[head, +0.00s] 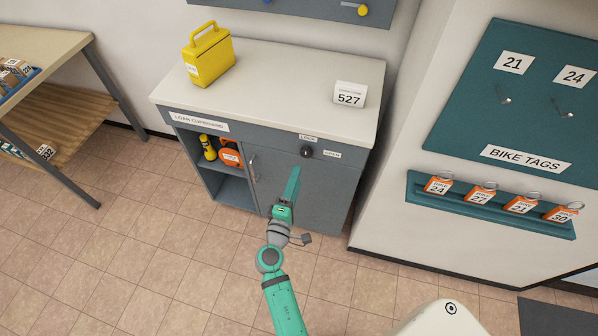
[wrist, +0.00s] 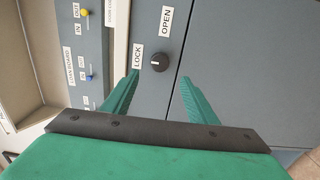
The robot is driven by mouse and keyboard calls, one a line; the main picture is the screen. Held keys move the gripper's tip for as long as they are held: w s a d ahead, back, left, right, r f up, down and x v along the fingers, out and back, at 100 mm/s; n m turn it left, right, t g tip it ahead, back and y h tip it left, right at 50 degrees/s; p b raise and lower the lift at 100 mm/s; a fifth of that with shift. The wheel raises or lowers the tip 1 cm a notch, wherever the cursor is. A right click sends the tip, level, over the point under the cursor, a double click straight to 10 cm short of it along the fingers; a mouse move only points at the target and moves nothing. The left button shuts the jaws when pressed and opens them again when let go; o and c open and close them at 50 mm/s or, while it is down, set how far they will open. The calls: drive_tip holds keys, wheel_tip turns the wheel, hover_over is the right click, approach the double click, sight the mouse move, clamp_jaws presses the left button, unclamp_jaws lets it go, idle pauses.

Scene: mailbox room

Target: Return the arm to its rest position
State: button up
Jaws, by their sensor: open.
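My arm (head: 284,303) reaches forward from the bottom of the head view toward the grey loan cupboard (head: 326,191). My gripper (head: 290,186) is in front of the cupboard's closed right part, below the dark knob (head: 306,152). In the wrist view my gripper (wrist: 153,100) shows two green fingers spread apart with nothing between them. The knob (wrist: 159,62) lies beyond the fingertips, between the LOCK and OPEN labels. The fingers appear apart from it.
A yellow case (head: 208,57) and a 527 card (head: 349,95) stand on the cupboard top (head: 280,80). The left compartment is open, with yellow and orange items inside. A tag rack (head: 490,204) is on the right wall, a wooden bench (head: 60,45) at left. Floor between is clear.

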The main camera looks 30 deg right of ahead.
drive_tip(key=shift+s+a, duration=0.25)
drive_tip(key=shift+s, duration=0.1)
idle(0.3)
